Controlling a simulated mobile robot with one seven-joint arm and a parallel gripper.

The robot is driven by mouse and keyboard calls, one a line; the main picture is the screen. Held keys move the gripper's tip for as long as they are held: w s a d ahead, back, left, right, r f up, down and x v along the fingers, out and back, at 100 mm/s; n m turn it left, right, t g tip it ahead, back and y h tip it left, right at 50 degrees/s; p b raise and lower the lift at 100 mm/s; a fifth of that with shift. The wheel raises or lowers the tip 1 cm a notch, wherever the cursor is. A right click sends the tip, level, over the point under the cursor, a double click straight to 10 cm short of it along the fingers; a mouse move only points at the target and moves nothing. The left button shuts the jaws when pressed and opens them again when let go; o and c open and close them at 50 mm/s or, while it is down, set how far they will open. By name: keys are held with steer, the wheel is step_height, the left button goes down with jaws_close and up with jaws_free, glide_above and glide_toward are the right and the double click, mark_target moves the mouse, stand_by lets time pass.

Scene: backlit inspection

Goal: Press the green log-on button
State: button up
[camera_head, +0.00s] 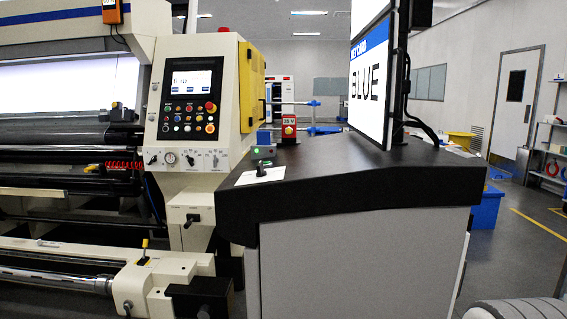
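A small dark box with a lit green button (257,151) stands at the back left of the black-topped desk (345,172). It is most likely the log-on button, but no label on it can be read. A white sheet (260,176) with a small dark object (261,168) on it lies in front of the box. A large screen (371,85) at the desk's right side shows a blue header and the word BLUE, seen at a slant. My gripper is not in view, and nothing visibly touches the button.
A cream machine with a control panel (190,100) of many coloured buttons and a small display stands left of the desk. The desk top's middle looks clear. Open floor lies at right.

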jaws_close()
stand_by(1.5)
